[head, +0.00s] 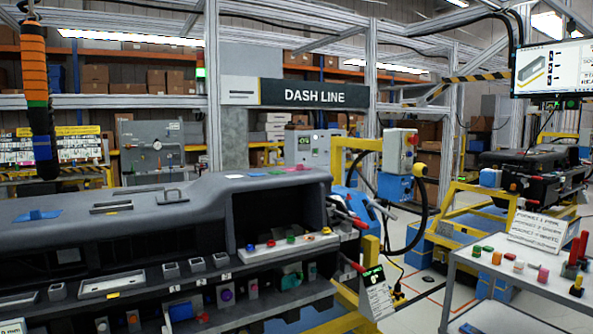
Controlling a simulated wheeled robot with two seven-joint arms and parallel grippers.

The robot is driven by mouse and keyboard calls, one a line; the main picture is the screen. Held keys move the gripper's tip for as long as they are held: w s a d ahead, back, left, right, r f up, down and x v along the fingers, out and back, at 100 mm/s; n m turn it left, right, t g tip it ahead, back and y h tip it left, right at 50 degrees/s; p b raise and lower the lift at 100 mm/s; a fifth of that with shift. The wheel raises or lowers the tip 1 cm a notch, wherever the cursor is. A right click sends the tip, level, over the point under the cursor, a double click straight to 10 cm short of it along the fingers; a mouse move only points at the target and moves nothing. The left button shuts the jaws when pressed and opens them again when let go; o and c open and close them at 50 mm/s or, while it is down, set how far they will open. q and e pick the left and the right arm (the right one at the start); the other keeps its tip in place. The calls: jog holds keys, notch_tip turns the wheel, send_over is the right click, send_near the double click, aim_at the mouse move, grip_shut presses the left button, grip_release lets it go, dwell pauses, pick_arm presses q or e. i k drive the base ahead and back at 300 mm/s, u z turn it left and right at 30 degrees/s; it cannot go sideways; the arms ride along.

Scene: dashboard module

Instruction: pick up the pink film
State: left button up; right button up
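The dashboard module (160,223) is a long dark grey body across the left and middle of the head view. Neither of my grippers is in view.
Grey trays (112,284) and small parts sit on the ledges along the dashboard's front. A white-topped cart (510,272) with several coloured pieces stands at right. A striped orange-and-black column (35,80) hangs at far left. Floor shows between dashboard and cart.

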aim_at(299, 166)
jog(key=z, duration=1.3)
jog(key=i, duration=2.1)
jog(key=u, duration=2.75)
